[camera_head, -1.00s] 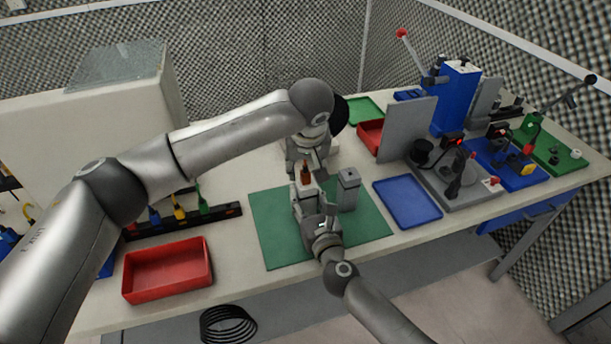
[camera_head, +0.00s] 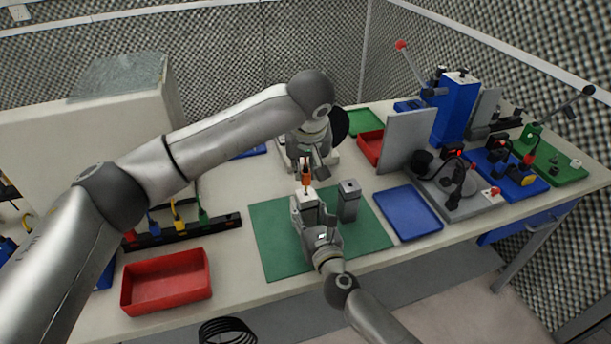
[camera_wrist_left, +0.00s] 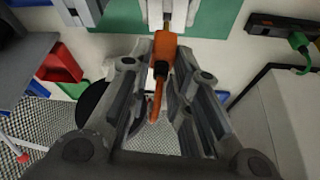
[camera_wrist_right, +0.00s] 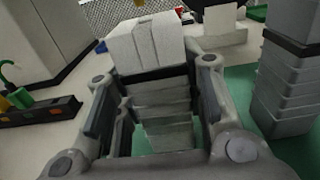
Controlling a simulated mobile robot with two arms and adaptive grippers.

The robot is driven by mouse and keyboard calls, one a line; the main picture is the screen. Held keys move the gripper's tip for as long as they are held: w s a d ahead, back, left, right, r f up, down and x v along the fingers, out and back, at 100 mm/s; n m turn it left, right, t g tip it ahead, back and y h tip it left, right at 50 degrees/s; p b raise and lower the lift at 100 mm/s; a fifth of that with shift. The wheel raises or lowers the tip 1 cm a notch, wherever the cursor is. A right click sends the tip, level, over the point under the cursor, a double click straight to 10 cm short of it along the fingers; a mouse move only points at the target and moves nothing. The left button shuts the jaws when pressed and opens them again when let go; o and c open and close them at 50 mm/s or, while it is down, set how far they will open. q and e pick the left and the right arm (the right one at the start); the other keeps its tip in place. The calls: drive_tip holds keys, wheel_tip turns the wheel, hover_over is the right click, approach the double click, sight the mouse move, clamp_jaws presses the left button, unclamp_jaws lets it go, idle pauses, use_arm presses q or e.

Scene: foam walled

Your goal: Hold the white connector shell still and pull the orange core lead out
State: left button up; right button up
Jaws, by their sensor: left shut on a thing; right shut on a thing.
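The white connector shell (camera_head: 309,193) stands upright over the green mat, between the fingers of my right gripper (camera_head: 308,212). In the right wrist view its pale block (camera_wrist_right: 147,45) sits above a ribbed grey lower body, with a finger on each side. The orange core lead (camera_head: 306,176) is directly above the shell, held by my left gripper (camera_head: 306,166). In the left wrist view the orange body (camera_wrist_left: 165,52) lies between the shut fingers. A thin stem (camera_wrist_left: 167,20) runs from it toward the shell; I cannot tell whether its tip is still inside.
A grey post (camera_head: 349,204) stands close right of the shell on the green mat (camera_head: 283,257). A blue tray (camera_head: 408,212) lies to the right, a red tray (camera_head: 166,282) at front left. A black rack (camera_head: 185,233) holds several coloured leads. Presses stand at the right.

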use_arm(q)
wheel_tip(320, 180, up, 7)
drive_tip(key=shift+f, duration=0.1)
use_arm(e)
drive_tip(key=o, duration=1.2)
drive_tip(key=shift+c, duration=0.2)
drive_tip(key=shift+s, duration=0.15)
